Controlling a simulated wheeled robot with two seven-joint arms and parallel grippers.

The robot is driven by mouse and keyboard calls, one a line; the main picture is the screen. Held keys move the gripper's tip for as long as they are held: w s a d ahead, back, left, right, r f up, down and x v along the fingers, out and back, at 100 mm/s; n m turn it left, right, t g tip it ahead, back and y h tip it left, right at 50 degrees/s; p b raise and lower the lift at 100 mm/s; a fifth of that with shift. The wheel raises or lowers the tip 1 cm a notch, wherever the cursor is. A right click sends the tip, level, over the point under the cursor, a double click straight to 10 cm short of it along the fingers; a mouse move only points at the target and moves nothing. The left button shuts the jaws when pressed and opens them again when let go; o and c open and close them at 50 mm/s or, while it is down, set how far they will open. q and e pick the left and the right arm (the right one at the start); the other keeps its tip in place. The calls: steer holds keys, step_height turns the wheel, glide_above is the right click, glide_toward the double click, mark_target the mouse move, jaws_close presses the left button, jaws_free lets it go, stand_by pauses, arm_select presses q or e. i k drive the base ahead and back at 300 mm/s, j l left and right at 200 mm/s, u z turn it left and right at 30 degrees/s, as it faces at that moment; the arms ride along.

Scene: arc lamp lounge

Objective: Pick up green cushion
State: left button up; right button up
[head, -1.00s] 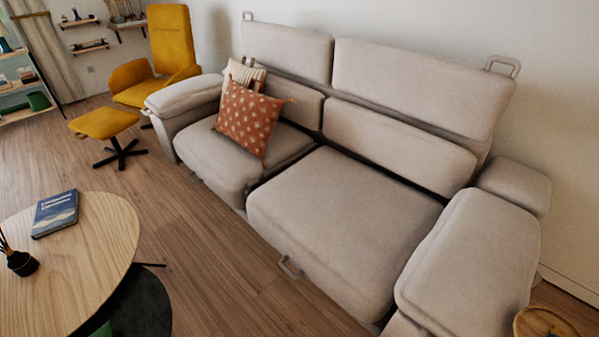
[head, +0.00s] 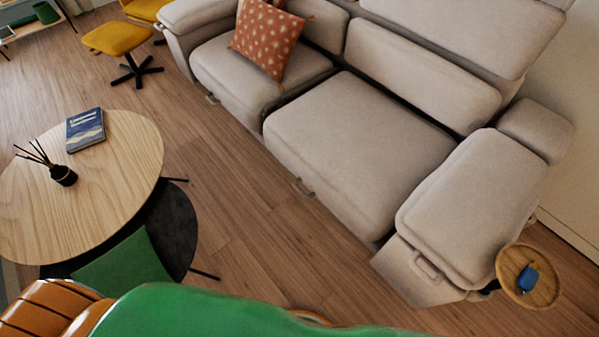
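A large green, soft-looking shape (head: 240,312) fills the bottom edge of the head view, close to the camera. It has a smooth rounded top edge, and its lower part is cut off. A second, flat green piece (head: 125,262) with a pointed corner shows lower left, at the dark round lower table (head: 172,228). Its near side is hidden by the closer green shape. I cannot tell for sure which of the two is the green cushion. Neither of my grippers is in view.
An orange-brown ribbed surface (head: 35,308) adjoins the near green shape. A round wooden table (head: 110,180) holds a book and a reed diffuser. A beige sofa (head: 350,150) carries a patterned red cushion (head: 268,40). A small round side table (head: 540,290) stands right. Floor between is clear.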

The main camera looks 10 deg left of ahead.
mark_target(134, 263)
steer(key=u, duration=2.55)
